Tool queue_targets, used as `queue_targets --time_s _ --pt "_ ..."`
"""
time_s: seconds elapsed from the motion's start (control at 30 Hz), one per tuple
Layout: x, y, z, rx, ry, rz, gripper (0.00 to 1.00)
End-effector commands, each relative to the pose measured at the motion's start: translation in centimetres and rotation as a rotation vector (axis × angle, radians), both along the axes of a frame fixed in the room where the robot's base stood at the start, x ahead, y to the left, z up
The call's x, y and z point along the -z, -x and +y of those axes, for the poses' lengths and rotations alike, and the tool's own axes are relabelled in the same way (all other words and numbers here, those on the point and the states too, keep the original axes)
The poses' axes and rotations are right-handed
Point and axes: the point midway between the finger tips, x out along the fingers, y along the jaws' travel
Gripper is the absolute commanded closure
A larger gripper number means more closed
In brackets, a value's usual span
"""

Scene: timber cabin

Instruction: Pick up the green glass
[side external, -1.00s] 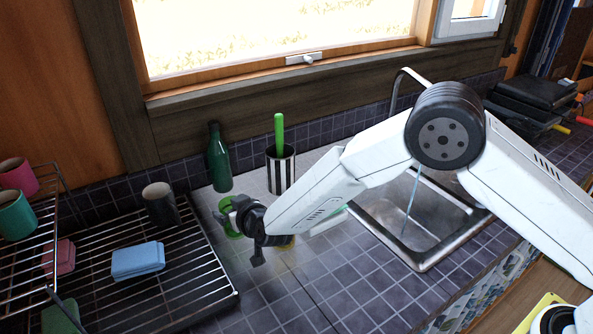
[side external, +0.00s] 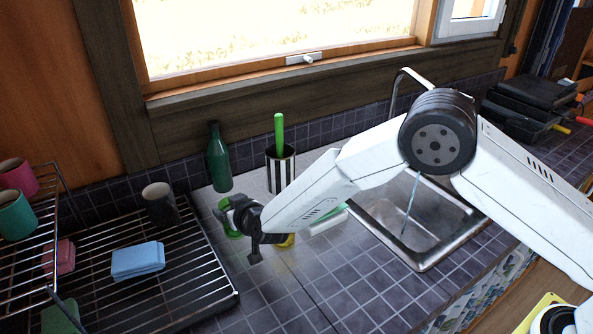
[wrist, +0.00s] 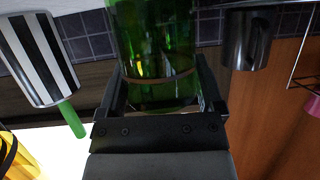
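The green glass (side external: 230,216) stands on the tiled counter, partly hidden by my gripper (side external: 242,220) in the side view. In the wrist view, which looks upside down, the green glass (wrist: 155,45) fills the space between my two fingers (wrist: 160,85). One finger lies on each side of it. The fingers look spread, and I cannot tell whether they touch the glass.
A green bottle (side external: 219,162) and a striped holder (side external: 280,172) with a green handle stand behind. A dark mug (side external: 160,203) is on the rack (side external: 185,262) to the left. A yellow item (side external: 287,240) is beside my wrist. The sink (side external: 420,240) is right.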

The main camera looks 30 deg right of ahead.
Motion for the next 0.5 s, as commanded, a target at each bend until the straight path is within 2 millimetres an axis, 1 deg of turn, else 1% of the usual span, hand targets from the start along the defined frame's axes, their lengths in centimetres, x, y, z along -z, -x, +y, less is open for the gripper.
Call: queue_targets --time_s 0.33,0.5 --pt "-0.20 -0.04 0.01 0.000 -0.001 -0.002 0.84" --pt "-0.86 -0.06 0.04 0.000 -0.001 -0.003 0.84"
